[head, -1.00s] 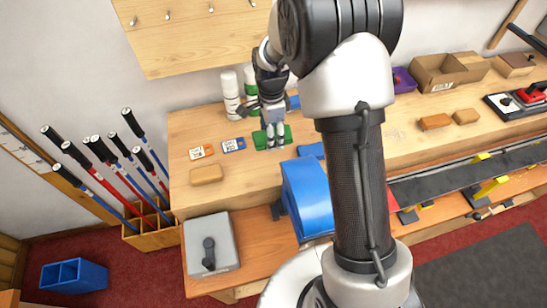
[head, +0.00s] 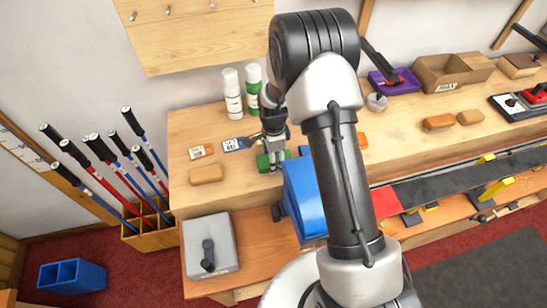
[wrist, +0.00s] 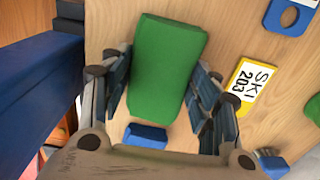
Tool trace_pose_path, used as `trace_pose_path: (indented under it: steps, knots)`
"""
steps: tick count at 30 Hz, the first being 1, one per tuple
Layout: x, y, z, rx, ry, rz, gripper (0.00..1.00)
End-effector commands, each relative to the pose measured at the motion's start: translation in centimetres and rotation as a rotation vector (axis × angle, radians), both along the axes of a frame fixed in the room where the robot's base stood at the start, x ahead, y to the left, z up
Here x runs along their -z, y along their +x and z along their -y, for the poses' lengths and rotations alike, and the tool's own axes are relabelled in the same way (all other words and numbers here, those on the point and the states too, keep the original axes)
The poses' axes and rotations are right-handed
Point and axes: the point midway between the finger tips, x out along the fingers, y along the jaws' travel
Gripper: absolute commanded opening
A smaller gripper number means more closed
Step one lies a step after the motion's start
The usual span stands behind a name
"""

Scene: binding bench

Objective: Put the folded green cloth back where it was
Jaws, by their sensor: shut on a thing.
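The folded green cloth (head: 263,162) is at the front left of the wooden bench, beside the blue box. In the wrist view it is a thick green block (wrist: 167,65) lying lengthwise between my fingers. My gripper (head: 272,150) points down and is shut on the cloth, with a finger along each long side; it also shows in the wrist view (wrist: 163,80). My fingers hide part of the cloth in the head view. I cannot tell whether it touches the bench top.
A blue box (head: 304,200) stands close right of the cloth. A small blue block (wrist: 146,137) shows near my gripper's palm.

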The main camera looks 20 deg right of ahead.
Motion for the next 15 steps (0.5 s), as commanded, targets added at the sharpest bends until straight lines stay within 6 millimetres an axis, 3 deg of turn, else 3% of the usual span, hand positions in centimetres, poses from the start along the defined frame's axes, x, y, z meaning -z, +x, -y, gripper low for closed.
trace_pose_path:
  steps: [6, 7, 15]
  knots:
    - [0.44, -0.01, 0.0, 0.0, 0.0, 0.0, 0.34]
    - [0.39, -0.01, 0.0, 0.0, 0.0, 0.0, 0.57]
    - [0.29, -0.01, 0.0, 0.0, 0.0, 0.0, 0.75]
